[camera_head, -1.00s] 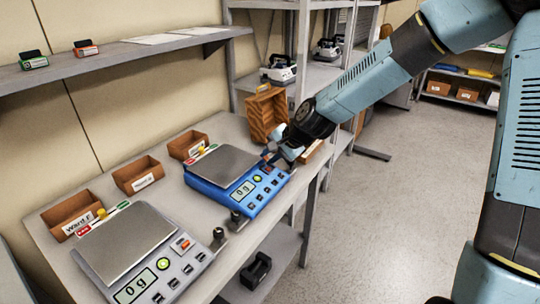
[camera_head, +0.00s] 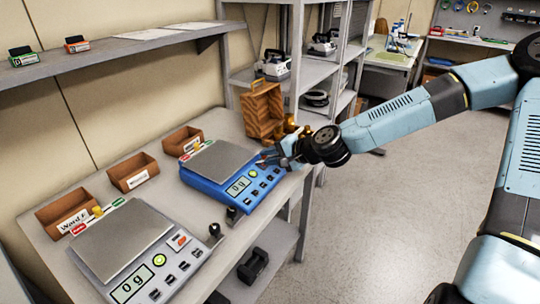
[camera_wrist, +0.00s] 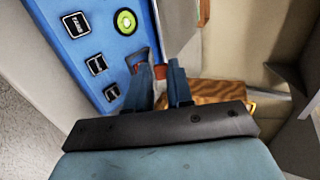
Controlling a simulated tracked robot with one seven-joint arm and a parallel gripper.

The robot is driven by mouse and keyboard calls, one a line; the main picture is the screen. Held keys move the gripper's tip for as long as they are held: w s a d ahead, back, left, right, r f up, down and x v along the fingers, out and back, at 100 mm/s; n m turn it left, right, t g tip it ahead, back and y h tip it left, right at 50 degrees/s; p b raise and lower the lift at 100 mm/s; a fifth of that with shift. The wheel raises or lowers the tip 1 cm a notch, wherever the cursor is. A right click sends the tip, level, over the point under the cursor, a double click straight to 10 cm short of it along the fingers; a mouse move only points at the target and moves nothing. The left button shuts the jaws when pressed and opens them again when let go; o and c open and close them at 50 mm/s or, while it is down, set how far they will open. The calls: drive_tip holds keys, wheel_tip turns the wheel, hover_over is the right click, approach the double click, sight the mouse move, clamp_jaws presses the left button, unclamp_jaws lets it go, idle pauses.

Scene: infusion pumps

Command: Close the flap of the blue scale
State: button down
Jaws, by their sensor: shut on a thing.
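The blue scale (camera_head: 215,198) stands on the bench with a grey weighing plate and a lit display reading 0 g. Its blue edge, TARE key and green round button also show in the wrist view (camera_wrist: 100,30). My gripper (camera_head: 268,158) is at the scale's right side, near the far end of its key panel. In the wrist view, my gripper (camera_wrist: 162,72) is shut on a small part at the scale's edge, which looks like the flap (camera_wrist: 139,58), with red beside it. The fingers hide much of the flap, and its angle is hard to tell.
A grey scale (camera_head: 120,245) stands at the near left. Brown bins (camera_head: 133,172) line the wall side. A wooden crate (camera_head: 262,110) stands just behind my gripper. Small dark weights (camera_head: 232,215) sit at the bench's front edge. The floor to the right is clear.

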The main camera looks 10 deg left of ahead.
drive_tip(key=shift+s+d+f+t+y, duration=0.2)
drive_tip(key=shift+f+t+y, duration=0.15)
drive_tip(key=shift+y, duration=0.45)
drive_tip(key=shift+s+d+f+t+y, duration=0.2)
drive_tip(key=shift+f+y, duration=0.25)
drive_tip(key=shift+y, duration=0.35)
drive_tip(key=shift+w+f+y, duration=0.15)
drive_tip(key=shift+y, duration=0.25)
drive_tip(key=c, duration=1.1)
unclamp_jaws()
drive_tip(key=shift+t, duration=0.25)
drive_tip(key=shift+o, duration=0.2)
drive_tip(key=shift+d, duration=0.1)
